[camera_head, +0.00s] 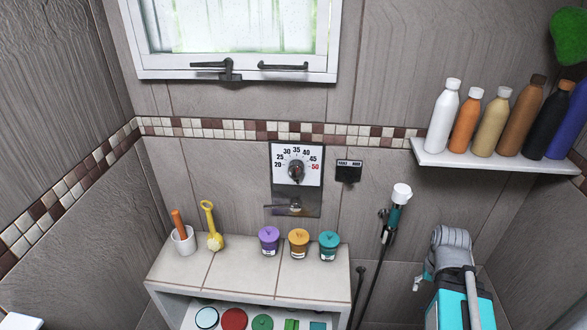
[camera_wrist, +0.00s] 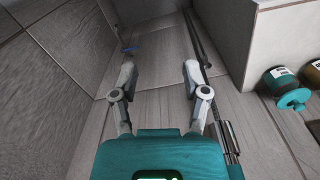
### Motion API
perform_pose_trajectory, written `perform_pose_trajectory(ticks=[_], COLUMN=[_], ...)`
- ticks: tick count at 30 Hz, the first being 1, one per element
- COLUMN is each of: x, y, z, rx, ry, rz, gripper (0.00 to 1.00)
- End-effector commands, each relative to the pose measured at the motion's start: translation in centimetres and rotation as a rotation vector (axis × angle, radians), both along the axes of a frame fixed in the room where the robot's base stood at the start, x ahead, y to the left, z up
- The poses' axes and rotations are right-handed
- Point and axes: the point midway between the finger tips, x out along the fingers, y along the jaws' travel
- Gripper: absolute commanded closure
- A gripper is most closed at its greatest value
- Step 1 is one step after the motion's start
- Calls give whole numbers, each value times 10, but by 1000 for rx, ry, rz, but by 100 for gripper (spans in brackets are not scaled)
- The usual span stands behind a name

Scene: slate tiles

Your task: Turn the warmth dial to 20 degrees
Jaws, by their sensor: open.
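The warmth dial is a dark round knob (camera_head: 296,169) on a white plate (camera_head: 276,178) fixed to the tiled wall. Red shows on the knob. Numbers run around it from 20 at the left, over 35 at the top, to a red 50 at the right. The picture is too small to tell which number the knob points at. My gripper (camera_wrist: 159,78) is open and empty in the wrist view, its two grey fingers apart over tiled surfaces. In the head view my teal and grey arm is at the lower right, away from the dial. The dial is not in the wrist view.
A small lever (camera_head: 295,206) sits below the dial. Purple (camera_head: 269,242), orange (camera_head: 299,243) and teal (camera_head: 328,246) jars stand on the tiled ledge (camera_head: 235,270). An upright teal and white handset (camera_head: 396,211) and a bottle shelf (camera_head: 490,161) are to the right.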

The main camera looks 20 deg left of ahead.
Motion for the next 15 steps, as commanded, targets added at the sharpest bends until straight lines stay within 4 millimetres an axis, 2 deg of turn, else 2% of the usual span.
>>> perform_pose_trajectory(ticks=[1, 5, 6, 10, 15], x=[0, 2, 3, 11, 27], y=[0, 2, 3, -1, 12], z=[0, 0, 0, 0, 4], rx=[-1, -17, -28, -83, -192], ry=[-1, -12, -19, -60, -168], rz=[0, -6, -9, -39, -80], gripper=[26, 2, 0, 0, 0])
